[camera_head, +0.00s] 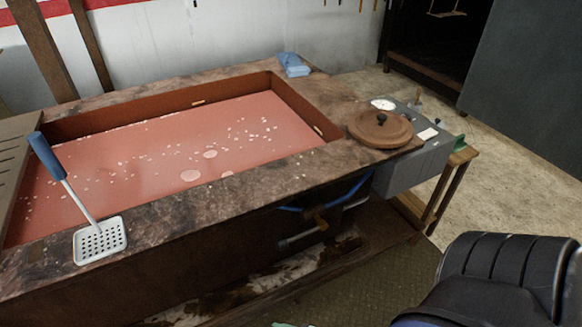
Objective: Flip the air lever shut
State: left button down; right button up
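A grey control box (415,160) stands at the right end of the stone-rimmed basin. A small upright lever or knob (417,99) shows at its back corner, with a round white dial (383,104) to its left. A brass-coloured valve piece (321,222) sits on pipework below the basin's front edge, beside a blue hose or bar (330,201). No label shows, so I cannot tell which of these is the air lever, or its setting. Neither of my grippers is in view.
The basin (130,226) holds reddish liquid with pale flecks. A skimmer (99,240) and a blue cloth (293,65) lie on its rim. A round brown lid (380,128) is at its right corner. A black ribbed object (505,268) fills the lower right.

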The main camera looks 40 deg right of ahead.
aim_at(282, 244)
jog(key=i+z, duration=0.55)
jog(key=i, duration=0.15)
jog(key=z, duration=1.35)
